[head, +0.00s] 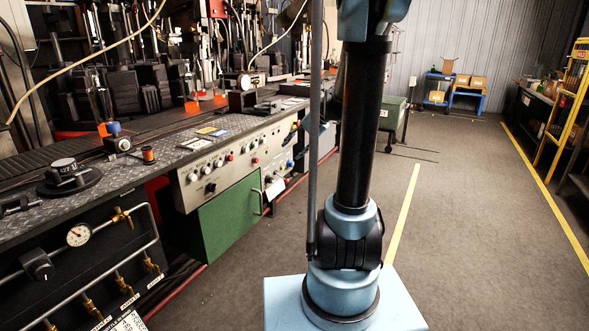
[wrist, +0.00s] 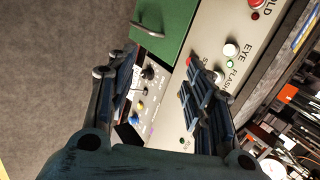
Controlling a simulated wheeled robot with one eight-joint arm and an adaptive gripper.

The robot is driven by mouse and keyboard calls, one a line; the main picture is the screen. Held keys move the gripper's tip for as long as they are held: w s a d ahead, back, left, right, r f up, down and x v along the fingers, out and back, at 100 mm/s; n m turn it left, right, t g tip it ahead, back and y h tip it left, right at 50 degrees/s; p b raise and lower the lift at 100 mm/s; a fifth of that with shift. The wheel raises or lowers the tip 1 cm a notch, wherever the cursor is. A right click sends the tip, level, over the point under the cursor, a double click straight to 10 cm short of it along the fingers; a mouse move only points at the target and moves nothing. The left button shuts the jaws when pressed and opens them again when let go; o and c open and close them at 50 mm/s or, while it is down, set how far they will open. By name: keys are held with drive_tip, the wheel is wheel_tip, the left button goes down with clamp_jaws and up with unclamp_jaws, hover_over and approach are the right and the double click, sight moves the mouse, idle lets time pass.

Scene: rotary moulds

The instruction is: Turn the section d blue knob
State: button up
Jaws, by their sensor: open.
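In the head view, a small blue knob (head: 290,163) sits on the far part of the beige control panel (head: 241,156), left of my arm. Its section letter is too small to read. In the wrist view my gripper (wrist: 156,68) is open, with fingers wide apart and nothing seen between them. The panel lies beyond the fingers, tilted in the picture. A black knob (wrist: 149,73) and a small yellow knob (wrist: 138,105) show between the fingers, with small blue spots close by. The right finger hides part of the panel. My gripper is not visible in the head view.
A green cabinet door (head: 229,219) is below the panel. A different blue-topped device (head: 115,129) stands on the bench. A gauge (head: 78,235) and pipes are at near left. Open floor (head: 470,210) lies right of my base.

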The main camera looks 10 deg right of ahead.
drive_tip(key=w+d+f+m+t+y, duration=0.1)
drive_tip(key=w+d+f+m, duration=0.15)
drive_tip(key=w, duration=0.55)
drive_tip(key=w+d+f+m+t+y, duration=0.1)
drive_tip(key=w+d+f+y, duration=0.2)
drive_tip(key=w, duration=0.5)
drive_tip(key=w+d+f+m+t, duration=0.1)
drive_tip(key=w+d+f, duration=0.25)
drive_tip(key=w, duration=0.45)
drive_tip(key=m+t+y, duration=0.4)
approach(293, 165)
drive_tip(key=shift+m, duration=0.25)
drive_tip(key=x, duration=0.9)
drive_tip(key=shift+a, duration=0.15)
drive_tip(key=c, duration=1)
drive_tip(key=shift+c, duration=0.2)
